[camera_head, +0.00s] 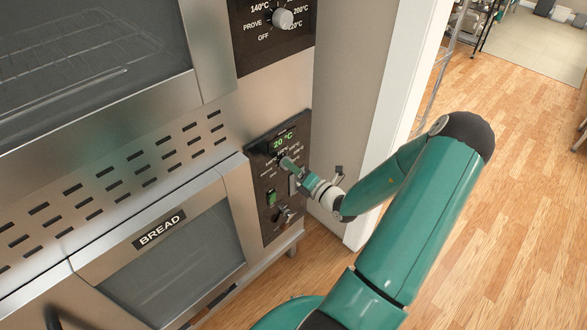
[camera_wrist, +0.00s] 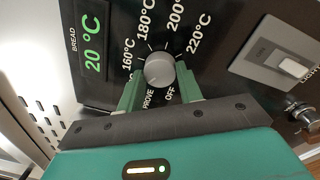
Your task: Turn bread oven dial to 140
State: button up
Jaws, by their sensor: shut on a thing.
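The bread oven dial (camera_wrist: 159,70) is a round grey knob on a dark panel, ringed by PROVE, OFF and labels including 160, 180, 200 and 220 °C. My gripper (camera_wrist: 160,86) has one green finger on each side of the dial and is shut on it. The dial's pointer direction is not clear. The 140 label is hidden by a finger. The display (camera_wrist: 92,42) beside it reads 20 °C. In the head view my gripper (camera_head: 289,166) reaches the bread oven's control panel (camera_head: 257,158) just below the display and mostly hides the dial.
The BREAD oven door (camera_head: 170,255) is closed at the left. A second oven's dial (camera_head: 283,19) sits on the panel above. A rocker switch (camera_wrist: 283,62) and a silver knob (camera_wrist: 304,114) are near the dial. A white door frame (camera_head: 395,110) stands right; wooden floor lies beyond.

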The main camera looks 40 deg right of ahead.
jog(key=shift+m, duration=1.2)
jog(key=shift+a, duration=0.1)
jog(key=o, duration=1)
jog(key=s, duration=1.3)
jog(key=shift+s+d+f, duration=0.25)
jog(key=shift+s+f, duration=0.1)
jog(key=shift+s, duration=0.05)
